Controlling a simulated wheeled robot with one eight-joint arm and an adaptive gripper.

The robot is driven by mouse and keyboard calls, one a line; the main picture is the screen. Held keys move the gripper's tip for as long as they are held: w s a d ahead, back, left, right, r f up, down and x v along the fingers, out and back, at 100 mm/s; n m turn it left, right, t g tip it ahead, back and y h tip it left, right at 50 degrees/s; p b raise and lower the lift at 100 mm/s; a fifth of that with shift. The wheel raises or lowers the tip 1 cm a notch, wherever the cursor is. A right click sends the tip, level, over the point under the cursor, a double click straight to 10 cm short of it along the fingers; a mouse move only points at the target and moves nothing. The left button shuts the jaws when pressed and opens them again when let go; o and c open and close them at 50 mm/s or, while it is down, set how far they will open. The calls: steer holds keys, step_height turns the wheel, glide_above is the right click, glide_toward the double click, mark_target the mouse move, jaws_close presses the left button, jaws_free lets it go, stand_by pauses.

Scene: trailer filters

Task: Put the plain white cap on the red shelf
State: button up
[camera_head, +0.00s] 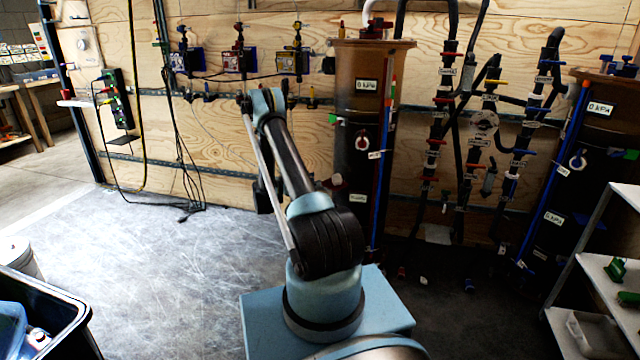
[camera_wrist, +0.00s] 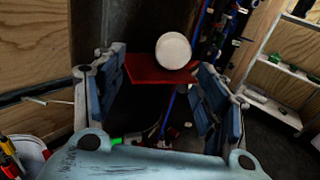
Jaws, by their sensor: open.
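The plain white cap (camera_wrist: 173,50) shows in the wrist view as a pale round disc. It overlaps the far edge of the flat red shelf (camera_wrist: 142,73); I cannot tell how firmly it rests there. My gripper (camera_wrist: 160,70) is open, with one blue-grey finger on each side of the shelf and cap in the picture, and no finger visibly touches the cap. In the head view a small pale round thing (camera_head: 336,180), possibly the same cap, shows beside my arm in front of the brown column. There my arm hides the gripper fingers and most of the red shelf.
The tall brown column (camera_head: 362,100) stands behind my arm, with valves and pipes (camera_head: 480,120) to its right. A white shelf unit (camera_head: 610,270) stands at the right. A dark bin (camera_head: 60,315) is at the lower left.

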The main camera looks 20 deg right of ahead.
steer(key=s+a+r+m+y, duration=0.1)
steer(key=s+r+m+y, duration=0.1)
steer(key=r, duration=0.6)
steer(key=s+a+r+m+y, duration=0.1)
steer(key=s+r+m+y, duration=0.1)
steer(key=r, duration=0.5)
steer(key=s+a+r+m+y, duration=0.1)
steer(key=s+r+m+y, duration=0.1)
steer(key=s+r, duration=0.4)
steer(key=s+a+r+m+y, duration=0.1)
steer(key=s+r+m+y, duration=0.2)
steer(key=s, duration=0.5)
steer(key=s+a+r+m+y, duration=0.1)
steer(key=s+a+m+y, duration=0.1)
steer(key=s, duration=0.7)
steer(key=s+a+r+m+y, duration=0.1)
steer(key=s+a+m+y, duration=0.15)
steer(key=s, duration=0.65)
steer(key=s+a+f+m+y, duration=0.2)
steer(key=s+a, duration=0.3)
steer(key=s, duration=0.3)
steer(key=s+a+f+m+t+y, duration=0.1)
steer(key=s+a+f+m+y, duration=0.1)
steer(key=s+a+f, duration=0.3)
steer(key=s+m, duration=0.1)
steer(key=s, duration=0.2)
steer(key=shift+s+f, duration=0.25)
steer(key=shift+s, duration=0.05)
steer(key=shift+y, duration=0.25)
